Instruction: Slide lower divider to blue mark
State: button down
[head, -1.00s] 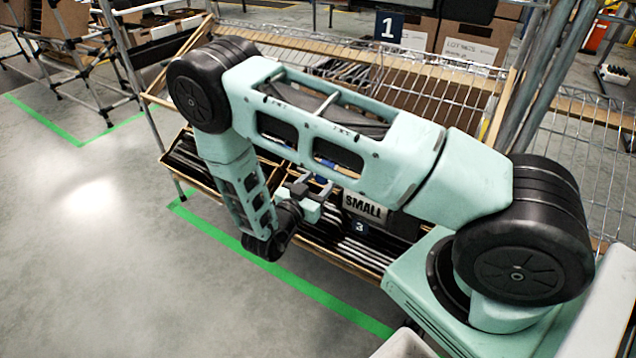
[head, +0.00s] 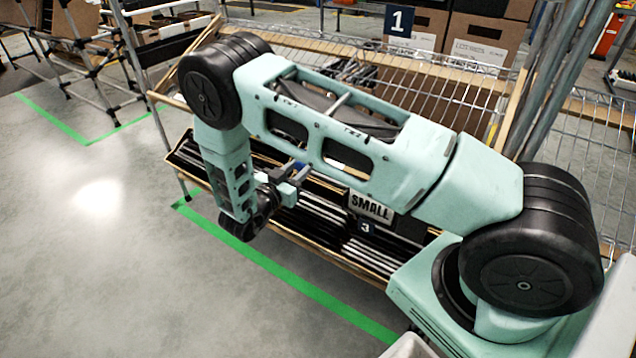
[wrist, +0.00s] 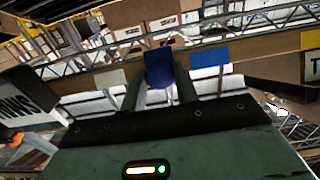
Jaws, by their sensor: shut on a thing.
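My gripper (wrist: 158,90) is shut on the dark blue divider (wrist: 159,68), which stands between its two fingers in the wrist view. A blue mark (wrist: 210,57) is on the wooden rail just right of the right finger, apart from the divider. A pale mark (wrist: 110,77) is on the same rail, left of the left finger. In the head view my gripper (head: 292,184) is at the front of the lower rack shelf, left of the SMALL sign. The divider's lower part is hidden by my gripper.
The SMALL sign (head: 371,206) hangs on the rack front, right of my gripper. Black and white items lie on the tilted lower shelf. Cartons (head: 478,45) stand on the upper level. The floor (head: 90,230) left of the rack is clear.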

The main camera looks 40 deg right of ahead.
jog(key=w+a+b, duration=0.1)
jog(key=w+a, duration=0.1)
jog(key=w, duration=0.4)
jog(key=shift+w+a+b, duration=0.2)
jog(key=shift+a+b, duration=0.05)
jog(key=shift+b, duration=0.15)
jog(key=shift+f, duration=0.1)
jog(key=c, duration=1.1)
grip_release()
jog(key=shift+o, duration=0.2)
jog(key=shift+a, duration=0.1)
jog(key=p+v, duration=0.1)
jog(key=v, duration=1.6)
